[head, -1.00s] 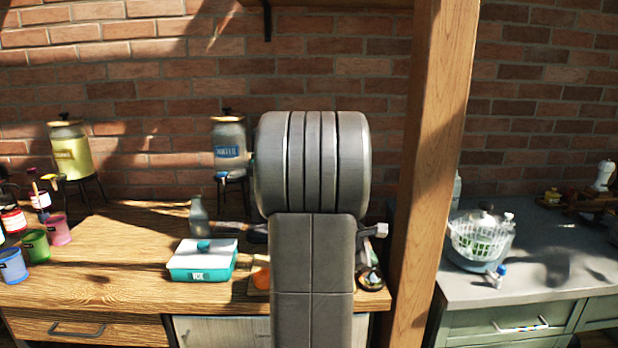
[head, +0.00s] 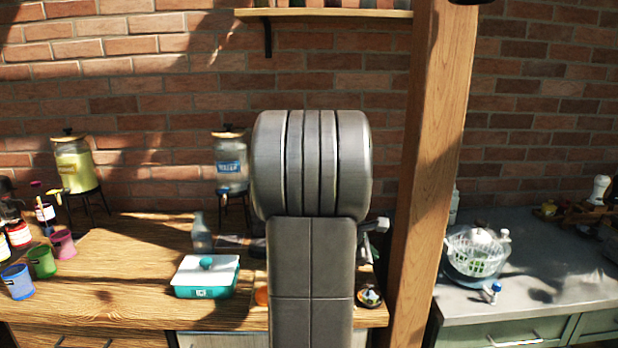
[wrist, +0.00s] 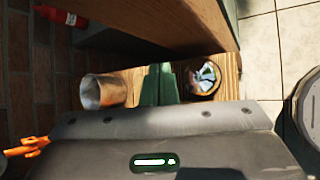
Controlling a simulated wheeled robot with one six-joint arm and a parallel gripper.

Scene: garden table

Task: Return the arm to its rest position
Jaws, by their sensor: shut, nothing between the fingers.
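My arm stands folded up in the middle of the head view, and its links hide what lies behind them. I cannot make out my gripper there. In the wrist view my gripper (wrist: 160,85) shows as dark green fingers close together in front of its grey body, with nothing held. Beyond the fingers are a metal cup (wrist: 103,91) on the left and a round dark dish (wrist: 204,77) on the right, both apart from them.
The wooden counter (head: 120,265) carries a teal and white lidded box (head: 206,277), coloured cups (head: 42,262) and a water dispenser (head: 230,165). A wooden post (head: 432,170) stands right of my arm. A grey counter (head: 545,285) holds a white basket (head: 478,258).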

